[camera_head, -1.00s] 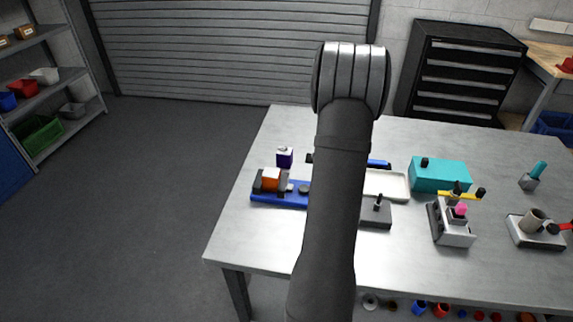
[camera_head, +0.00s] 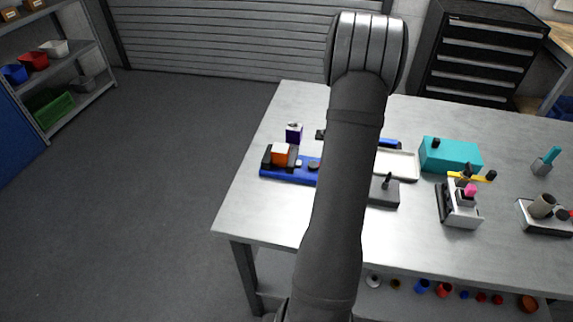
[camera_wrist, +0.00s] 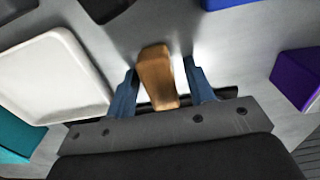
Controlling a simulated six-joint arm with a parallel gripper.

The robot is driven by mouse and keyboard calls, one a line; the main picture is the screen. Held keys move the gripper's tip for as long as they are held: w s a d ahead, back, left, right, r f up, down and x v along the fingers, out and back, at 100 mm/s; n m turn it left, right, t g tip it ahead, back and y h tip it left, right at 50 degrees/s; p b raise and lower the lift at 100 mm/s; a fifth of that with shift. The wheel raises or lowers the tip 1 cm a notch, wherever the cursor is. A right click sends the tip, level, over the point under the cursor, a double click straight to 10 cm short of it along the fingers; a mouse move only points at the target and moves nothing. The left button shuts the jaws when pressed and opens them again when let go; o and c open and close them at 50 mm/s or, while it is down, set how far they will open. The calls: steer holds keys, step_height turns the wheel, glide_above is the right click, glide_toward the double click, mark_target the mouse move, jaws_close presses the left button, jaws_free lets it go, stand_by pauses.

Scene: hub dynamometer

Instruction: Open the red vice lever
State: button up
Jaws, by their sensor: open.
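My gripper (camera_wrist: 162,88) is hidden behind my arm in the head view. In the wrist view its blue fingers are apart, one on each side of a brown block (camera_wrist: 157,72), with gaps visible on both sides. The red part is not in the wrist view.
The white tray (camera_wrist: 50,75) and teal box (camera_wrist: 15,140) lie left in the wrist view, a purple block (camera_wrist: 298,78) right. A grey fixture (camera_head: 462,212) with a yellow bar and a blue-based fixture (camera_head: 270,170) stand on the table (camera_head: 400,245). The table's front is mostly clear.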

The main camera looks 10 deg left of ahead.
steer(key=shift+r, duration=0.15)
steer(key=shift+c, duration=1)
steer(key=shift+n, duration=0.5)
steer(key=r, duration=0.3)
steer(key=s+r, duration=0.1)
steer(key=r, duration=0.2)
steer(key=s+r, duration=0.1)
steer(key=r, duration=0.2)
steer(key=shift+s+d+r, duration=0.15)
steer(key=shift+s+r, duration=0.05)
steer(key=s+r+n, duration=0.1)
steer(key=s+r, duration=0.5)
steer(key=r, duration=0.5)
steer(key=shift+n, duration=0.3)
step_height(320, 180, down, 17)
steer(key=shift+w+d+f, duration=0.1)
steer(key=shift+w, duration=0.05)
steer(key=shift+c, duration=0.4)
jaws_close()
